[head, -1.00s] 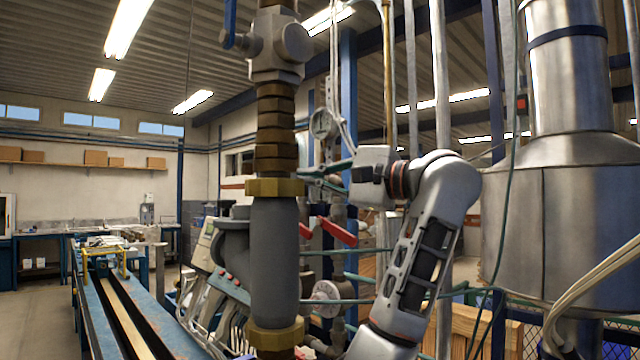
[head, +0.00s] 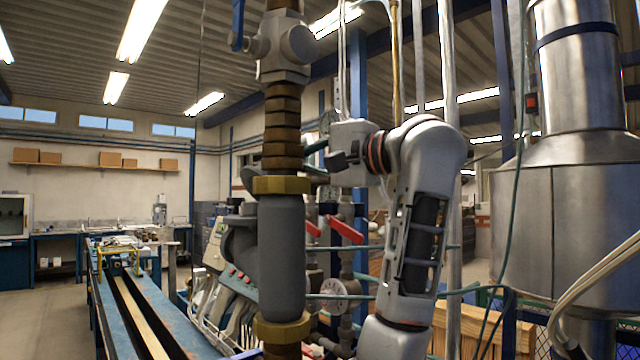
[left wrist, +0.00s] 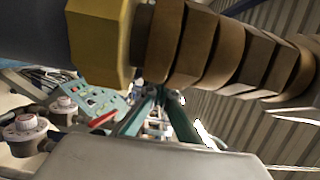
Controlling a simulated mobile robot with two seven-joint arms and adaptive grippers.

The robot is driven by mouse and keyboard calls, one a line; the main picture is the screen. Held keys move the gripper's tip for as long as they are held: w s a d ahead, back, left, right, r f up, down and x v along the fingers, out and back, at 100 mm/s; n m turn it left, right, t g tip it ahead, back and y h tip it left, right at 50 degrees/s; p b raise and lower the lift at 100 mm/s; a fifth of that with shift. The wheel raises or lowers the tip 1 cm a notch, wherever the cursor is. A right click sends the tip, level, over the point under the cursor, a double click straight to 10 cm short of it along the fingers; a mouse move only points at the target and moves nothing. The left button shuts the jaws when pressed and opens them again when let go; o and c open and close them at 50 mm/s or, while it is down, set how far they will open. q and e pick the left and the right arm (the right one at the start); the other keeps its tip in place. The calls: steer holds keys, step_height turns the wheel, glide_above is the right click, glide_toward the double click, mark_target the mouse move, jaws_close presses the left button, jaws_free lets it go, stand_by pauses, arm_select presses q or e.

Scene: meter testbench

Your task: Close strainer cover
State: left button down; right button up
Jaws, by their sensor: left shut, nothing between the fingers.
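The grey strainer body (head: 281,255) stands upright in a vertical pipe between two brass nuts, with a side branch (head: 241,243) on its left. A dark grey rounded piece (head: 252,179) shows left of the upper brass nut (head: 281,185). I cannot tell whether it is the strainer cover. My left gripper (head: 316,148) is just right of the pipe and partly behind it, shut and empty. Its teal fingers also show beyond the pipe in the left wrist view (left wrist: 158,112); contact cannot be told. My right gripper is not in view.
Brown rings (head: 281,130) and a grey valve (head: 285,45) are above the strainer. Red valve handles (head: 345,230) and thin pipes are behind it. A large metal tank (head: 570,215) is at right, a long blue bench (head: 150,310) at left.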

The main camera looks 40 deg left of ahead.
arm_select(q)
steer(key=shift+s+f, duration=0.1)
steer(key=shift+s, duration=0.4)
stand_by(0.4)
steer(key=w+d, duration=0.2)
steer(key=d, duration=0.9)
steer(key=shift+d, duration=0.4)
